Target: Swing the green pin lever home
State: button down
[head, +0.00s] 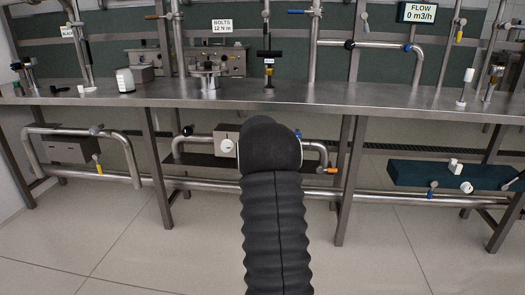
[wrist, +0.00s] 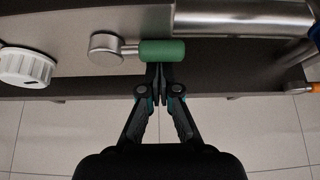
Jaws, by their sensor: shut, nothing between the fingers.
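The green pin lever (wrist: 162,51) shows in the wrist view as a green cylindrical grip on a short metal stem, which runs left to a round metal pivot (wrist: 105,47). The lever lies level in the picture, along the front of a grey metal body. My gripper (wrist: 160,68) is shut and empty. Its fingertips are at the lower side of the green grip; I cannot tell whether they touch it. In the head view my black arm covers the lever and gripper.
A white ribbed knob (wrist: 25,67) is left of the pivot, and an orange handle (wrist: 313,88) is at the right edge. In the head view, a steel bench (head: 330,95) runs above, with pipes and a bench leg (head: 350,180) nearby. The floor in front is clear.

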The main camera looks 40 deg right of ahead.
notch_tip(320, 180, down, 5)
jog(key=b, duration=0.5)
jog(key=p+v, duration=0.1)
jog(key=v, duration=1)
jog(key=shift+d+r+p, duration=0.2)
jog(key=shift+r+p, duration=0.1)
jog(key=shift+r, duration=0.2)
